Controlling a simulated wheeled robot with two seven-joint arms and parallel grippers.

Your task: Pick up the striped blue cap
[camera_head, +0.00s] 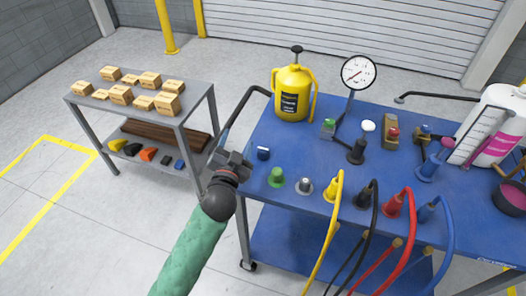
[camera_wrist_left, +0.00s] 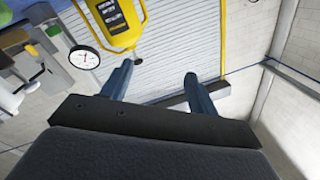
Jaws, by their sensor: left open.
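The striped blue cap (camera_head: 263,153) is a small dark blue piece with a pale stripe. It stands near the left edge of the blue table (camera_head: 262,208). My left gripper (camera_head: 233,158) is just left of the cap, at the table's edge, apart from it. In the left wrist view its two fingers (camera_wrist_left: 158,72) are spread with nothing between them. I cannot make out the cap in that view. My right gripper is not in view.
A green-based cap (camera_head: 276,177) and a grey one (camera_head: 304,188) stand close by, then cabled plugs (camera_head: 393,204). A yellow canister (camera_head: 293,92) and a gauge (camera_head: 358,72) stand behind. A grey shelf (camera_head: 190,99) with boxes is left.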

